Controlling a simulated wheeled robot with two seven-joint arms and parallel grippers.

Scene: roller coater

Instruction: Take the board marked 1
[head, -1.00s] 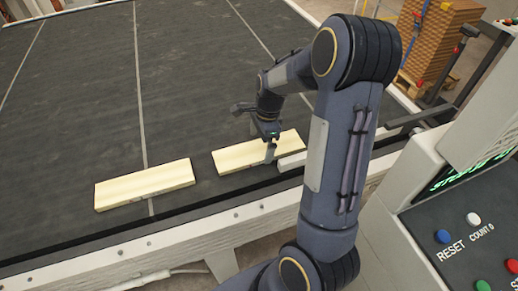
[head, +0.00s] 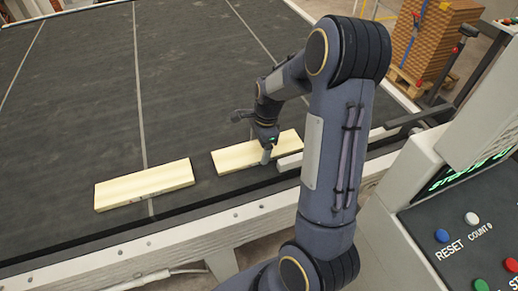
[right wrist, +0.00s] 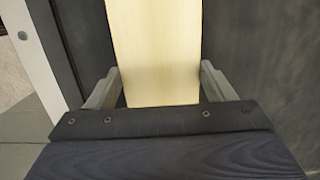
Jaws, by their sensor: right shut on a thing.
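Two pale wooden boards lie flat on the dark conveyor belt. The left board (head: 145,184) lies alone near the front edge. The right board (head: 235,158) lies beside it, and my right gripper (head: 266,156) is down at its right part. In the right wrist view the fingers (right wrist: 160,88) are on both sides of the board (right wrist: 155,45), shut on it across its width. I see no number on either board. My left gripper is not in view.
The dark belt (head: 75,100) is clear behind the boards. A white frame rail (head: 130,255) runs along the front. A control panel with coloured buttons (head: 472,218) stands at the right. Stacked brown boards on a pallet (head: 445,40) are at the back right.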

